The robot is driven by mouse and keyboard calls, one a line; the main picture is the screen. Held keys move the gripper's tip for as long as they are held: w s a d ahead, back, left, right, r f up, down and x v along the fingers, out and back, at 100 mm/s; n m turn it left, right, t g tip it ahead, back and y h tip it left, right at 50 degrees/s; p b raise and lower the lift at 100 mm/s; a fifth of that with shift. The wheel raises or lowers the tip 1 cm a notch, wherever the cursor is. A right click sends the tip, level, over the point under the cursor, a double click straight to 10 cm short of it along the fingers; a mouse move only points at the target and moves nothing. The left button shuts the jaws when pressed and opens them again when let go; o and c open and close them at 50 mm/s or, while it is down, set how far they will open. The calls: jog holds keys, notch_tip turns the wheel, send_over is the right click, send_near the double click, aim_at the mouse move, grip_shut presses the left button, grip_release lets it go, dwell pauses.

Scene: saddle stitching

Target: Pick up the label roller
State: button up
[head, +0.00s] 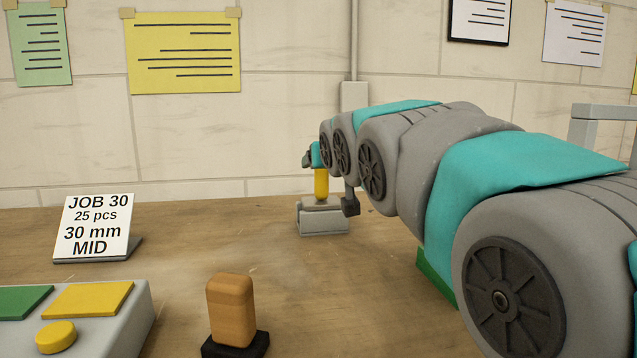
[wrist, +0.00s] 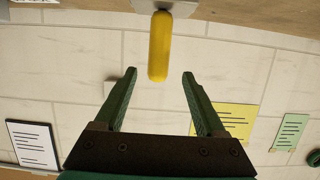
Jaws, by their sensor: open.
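What I take to be the label roller (head: 323,220) stands on the wooden table near the wall in the head view. It has a grey body and an upright yellow handle (head: 321,184). In the wrist view, which looks upside down, the yellow handle (wrist: 159,46) shows between my fingertips. My gripper (wrist: 159,74) is open, with a gap on each side of the handle. The fingers do not touch it; its depth relative to the tips is hard to tell. My arm hides part of the surroundings in the head view.
A brown block on a black base (head: 231,310) stands at the front. A JOB 30 sign (head: 97,226) and a grey box with green and yellow tops (head: 115,325) are at left. A green item (head: 432,276) is partly behind my arm. The table's middle left is clear.

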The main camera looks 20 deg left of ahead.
jog(key=shift+p+x, duration=0.7)
jog(key=shift+x, duration=3.35)
jog(key=shift+d+r, duration=0.1)
jog(key=shift+r, duration=0.05)
jog(key=shift+c, duration=0.4)
grip_shut()
